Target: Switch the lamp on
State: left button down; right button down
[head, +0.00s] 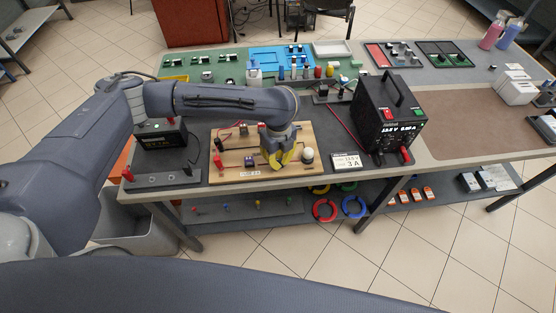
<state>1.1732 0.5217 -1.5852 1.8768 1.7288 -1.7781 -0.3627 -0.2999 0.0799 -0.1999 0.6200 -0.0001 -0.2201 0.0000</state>
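A wooden board (239,178) with small circuit parts lies on the near edge of the bench. A round whitish lamp (308,155) on a dark base stands at its right end and does not look lit. A small blue part (250,161) sits at the board's middle, and a red part (218,146) at its left. My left gripper (283,158), with yellow on its fingers, points down over the board just left of the lamp. It hides the board beneath, and I cannot tell its opening or any contact. My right gripper is not in view.
A black box (160,138) and a terminal strip (163,177) are at left. A green mat (205,68) with parts lies behind. The brown mat (465,122) is mostly clear.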

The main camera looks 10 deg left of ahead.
pick_arm(q)
jog(key=shift+f, duration=0.6)
dwell(0.4)
jog(key=shift+r, duration=3.5)
